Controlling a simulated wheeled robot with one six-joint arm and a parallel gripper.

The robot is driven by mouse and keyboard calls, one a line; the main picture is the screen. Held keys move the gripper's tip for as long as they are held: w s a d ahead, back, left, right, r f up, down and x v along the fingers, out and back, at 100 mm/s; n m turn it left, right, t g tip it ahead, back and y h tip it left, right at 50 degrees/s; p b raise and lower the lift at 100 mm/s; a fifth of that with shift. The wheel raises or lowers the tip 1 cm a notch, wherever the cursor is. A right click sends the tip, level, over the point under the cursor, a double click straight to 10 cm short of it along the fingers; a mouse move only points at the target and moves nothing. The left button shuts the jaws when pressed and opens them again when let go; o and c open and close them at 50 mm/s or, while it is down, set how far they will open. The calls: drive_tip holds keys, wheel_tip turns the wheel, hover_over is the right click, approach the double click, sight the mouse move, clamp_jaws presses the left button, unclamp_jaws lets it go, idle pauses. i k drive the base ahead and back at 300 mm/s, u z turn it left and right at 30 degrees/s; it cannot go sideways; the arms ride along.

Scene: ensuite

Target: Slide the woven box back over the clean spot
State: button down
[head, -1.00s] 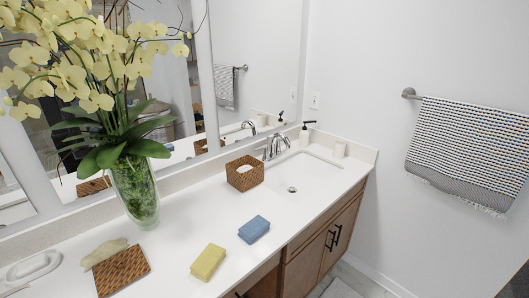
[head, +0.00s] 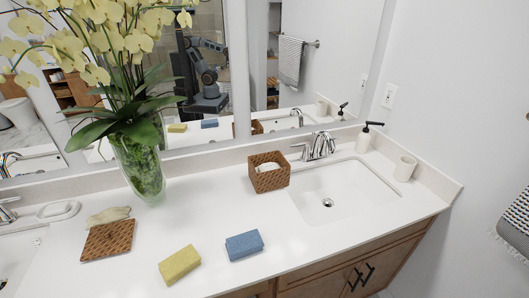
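The brown woven box (head: 270,181) stands on the white counter just left of the right sink, with something whitish showing in its top. A yellow sponge (head: 180,265) and a blue sponge (head: 244,245) lie apart near the counter's front edge. No distinct dirty or clean spot shows on the counter; anything under the box is hidden. My gripper does not show directly. The mirror reflects my dark arm, but I cannot make out its fingers there.
A glass vase (head: 140,167) of yellow orchids stands left of the box. A flat woven tray (head: 107,242) lies further left. The faucet (head: 320,146), soap dispenser (head: 364,139) and cup (head: 404,168) surround the sink (head: 345,190).

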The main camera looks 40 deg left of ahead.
sight(272, 180)
drive_tip(key=u, duration=1)
drive_tip(key=i, duration=0.95)
drive_tip(key=u, duration=1.05)
